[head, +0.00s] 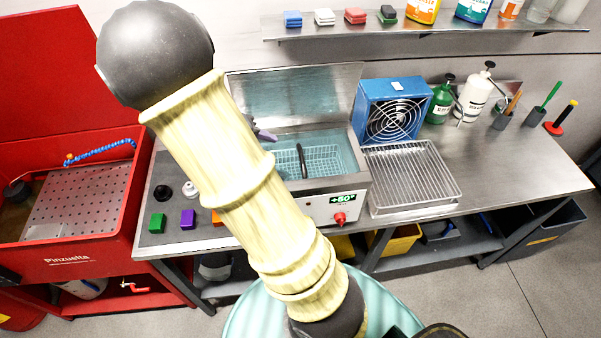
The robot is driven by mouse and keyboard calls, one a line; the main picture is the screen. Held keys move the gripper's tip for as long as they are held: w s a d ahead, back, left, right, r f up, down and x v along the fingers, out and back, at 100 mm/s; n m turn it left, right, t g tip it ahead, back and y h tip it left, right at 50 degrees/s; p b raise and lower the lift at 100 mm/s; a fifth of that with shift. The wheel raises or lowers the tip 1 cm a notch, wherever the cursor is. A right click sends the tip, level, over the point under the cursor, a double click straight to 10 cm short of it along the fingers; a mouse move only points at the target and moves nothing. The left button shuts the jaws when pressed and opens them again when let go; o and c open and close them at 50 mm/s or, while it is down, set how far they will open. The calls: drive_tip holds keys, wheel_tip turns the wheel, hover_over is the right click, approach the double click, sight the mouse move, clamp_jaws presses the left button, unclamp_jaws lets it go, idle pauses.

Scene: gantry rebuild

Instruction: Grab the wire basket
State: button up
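The wire basket (323,158) sits inside the open water-filled tank of a steel cleaner in the head view. Its mesh looks pale teal, and a black handle (302,160) stands up at its near side. My large cream arm crosses the picture and hides the left part of the tank and perhaps of the basket. A small grey-purple part (263,135) shows just past my arm at the tank's left back edge; it may be part of my gripper, but I cannot tell. No fingertips show clearly, and nothing visible touches the basket handle.
The cleaner (335,208) has a raised lid (300,95) behind and a red knob in front. A wire drying rack (410,175) and blue fan (390,110) stand right of it. Coloured blocks lie left. A red parts washer (80,245) fills the left side. A shelf (430,30) runs above.

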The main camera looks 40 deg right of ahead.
sight(300, 156)
drive_tip(key=p+x, duration=0.1)
drive_tip(key=x, duration=0.4)
drive_tip(key=p+x, duration=0.2)
drive_tip(key=x, duration=0.4)
drive_tip(key=shift+s, duration=0.2)
drive_tip(key=shift+d+f, duration=0.4)
drive_tip(key=shift+d, duration=0.05)
drive_tip(key=shift+p, duration=0.3)
drive_tip(key=shift+p+x, duration=1.45)
drive_tip(key=shift+x, duration=1.1)
drive_tip(key=shift+w+a+f, duration=0.1)
drive_tip(key=shift+w+f, duration=0.05)
drive_tip(key=shift+f, duration=0.1)
drive_tip(key=shift+c, duration=0.2)
clamp_jaws()
